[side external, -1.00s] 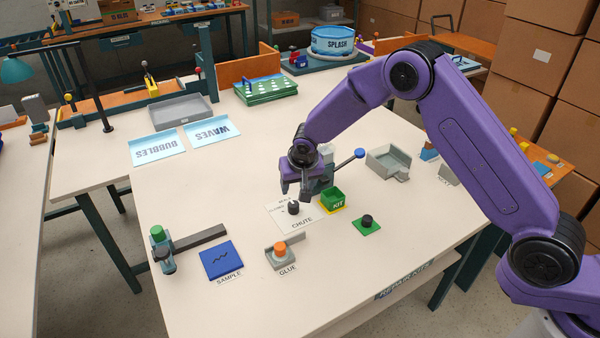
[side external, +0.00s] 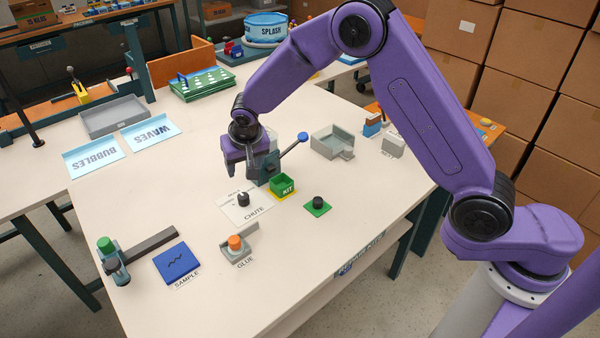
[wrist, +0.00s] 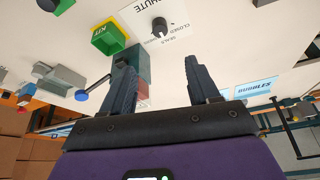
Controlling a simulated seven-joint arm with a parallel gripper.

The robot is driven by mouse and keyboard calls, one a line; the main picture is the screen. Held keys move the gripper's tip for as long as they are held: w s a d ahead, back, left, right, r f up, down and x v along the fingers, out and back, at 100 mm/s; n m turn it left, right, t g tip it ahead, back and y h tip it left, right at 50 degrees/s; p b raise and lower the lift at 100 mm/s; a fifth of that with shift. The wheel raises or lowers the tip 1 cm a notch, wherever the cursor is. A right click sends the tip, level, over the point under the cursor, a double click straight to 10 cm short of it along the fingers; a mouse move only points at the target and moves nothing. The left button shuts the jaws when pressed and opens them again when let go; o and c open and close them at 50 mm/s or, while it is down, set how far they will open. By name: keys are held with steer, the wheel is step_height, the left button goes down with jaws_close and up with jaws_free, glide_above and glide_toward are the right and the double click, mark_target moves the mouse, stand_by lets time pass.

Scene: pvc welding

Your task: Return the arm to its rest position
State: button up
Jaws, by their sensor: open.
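My gripper (side external: 243,172) hangs from the purple arm over the work table (side external: 180,215), above the CHUTE card (side external: 232,214) and its black knob (side external: 243,200). In the wrist view my gripper (wrist: 162,72) has its two dark fingers wide apart with nothing held between them. The knob (wrist: 160,27) also shows there, beyond the fingertips and apart from them. The arm is bent, with its elbow high.
A green and yellow KIT box (side external: 283,186) and a blue-knobbed lever (side external: 302,137) stand close right of my gripper. A grey tray (side external: 330,143) is farther right. The GLUE holder (side external: 236,247), SAMPLE pad (side external: 177,263) and a green-capped fixture (side external: 107,250) are nearer the front.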

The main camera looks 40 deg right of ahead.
steer(key=s+d+r+n+g+y, duration=0.1)
steer(key=s+r+n, duration=0.65)
steer(key=s, duration=0.65)
steer(key=s+d+r+n+g, duration=0.1)
steer(key=s+d+n, duration=0.3)
steer(key=s+d, duration=0.3)
steer(key=s+d+r+n+g, duration=0.2)
steer(key=s+d+n, duration=0.2)
steer(key=s, duration=1.4)
steer(key=d, duration=0.3)
steer(key=shift+s+y, duration=0.3)
